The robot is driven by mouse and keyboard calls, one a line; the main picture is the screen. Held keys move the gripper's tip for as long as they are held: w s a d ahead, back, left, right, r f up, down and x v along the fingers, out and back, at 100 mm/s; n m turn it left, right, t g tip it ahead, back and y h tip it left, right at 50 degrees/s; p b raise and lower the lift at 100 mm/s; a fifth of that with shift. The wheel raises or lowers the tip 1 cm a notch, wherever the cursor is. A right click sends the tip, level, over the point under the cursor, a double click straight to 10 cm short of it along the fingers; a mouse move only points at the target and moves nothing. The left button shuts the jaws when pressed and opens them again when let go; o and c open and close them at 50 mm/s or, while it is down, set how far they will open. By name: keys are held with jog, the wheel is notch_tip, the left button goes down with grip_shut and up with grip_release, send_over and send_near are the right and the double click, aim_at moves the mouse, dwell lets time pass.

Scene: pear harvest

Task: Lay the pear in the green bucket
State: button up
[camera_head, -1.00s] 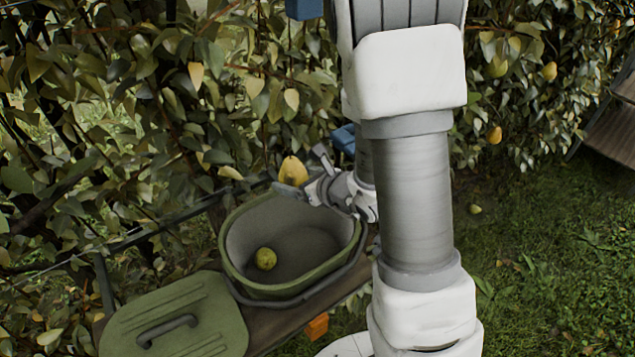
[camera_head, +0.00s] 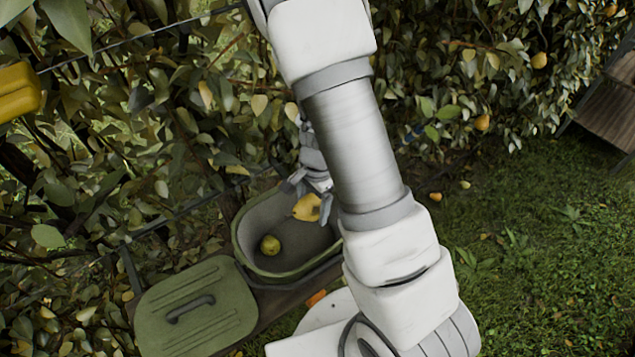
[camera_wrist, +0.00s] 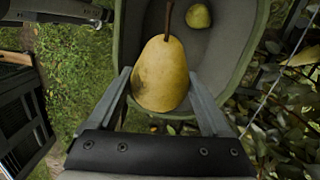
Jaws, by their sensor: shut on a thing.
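A yellow pear (camera_head: 307,207) with a brown stem is between the fingers of my gripper (camera_head: 310,200). In the wrist view the pear (camera_wrist: 162,74) shows large, with the gripper's grey fingers (camera_wrist: 165,100) on both sides of it. The green bucket (camera_head: 262,276) is an open oval tub, and the held pear appears over its opening, near the back right. The bucket's wall also shows in the wrist view (camera_wrist: 240,70). A second, greenish-yellow pear (camera_head: 270,245) lies on the bucket's floor at the left. Whether the held pear touches the bucket cannot be told.
A green lid (camera_head: 196,318) with a dark handle lies left of the bucket on a wooden plank. An orange object (camera_head: 316,298) is by the plank's edge. Leafy hedge stands behind; grass with fallen pears (camera_head: 435,197) is at the right.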

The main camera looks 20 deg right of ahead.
jog(key=shift+w+d+r+n+h+p, duration=0.4)
jog(key=shift+w+d+r+n, duration=0.3)
jog(key=shift+n, duration=0.2)
jog(key=shift+d+f, duration=0.2)
notch_tip(320, 180, down, 22)
jog(key=b, duration=1.9)
jog(key=shift+r, duration=0.1)
jog(key=shift+f+b, duration=0.45)
jog(key=shift+b, duration=0.15)
jog(key=o, duration=1.4)
jog(key=shift+c, duration=0.2)
notch_tip(320, 180, up, 18)
jog(key=p, duration=0.5)
notch_tip(320, 180, up, 14)
jog(key=n+t+y, duration=0.1)
jog(key=n+t, duration=0.2)
jog(key=n, duration=0.3)
send_over(318, 246)
jog(key=s+a, duration=0.2)
jog(key=s, duration=0.3)
jog(key=shift+a+f, duration=0.1)
jog(key=shift+f, duration=0.1)
jog(key=s+d+r+n+t+h, duration=0.1)
jog(key=s+r+n+t, duration=0.2)
jog(key=s+r, duration=0.6)
jog(key=shift+s+d+n, duration=0.2)
jog(key=shift+s+n, duration=0.05)
jog(key=shift+n, duration=0.95)
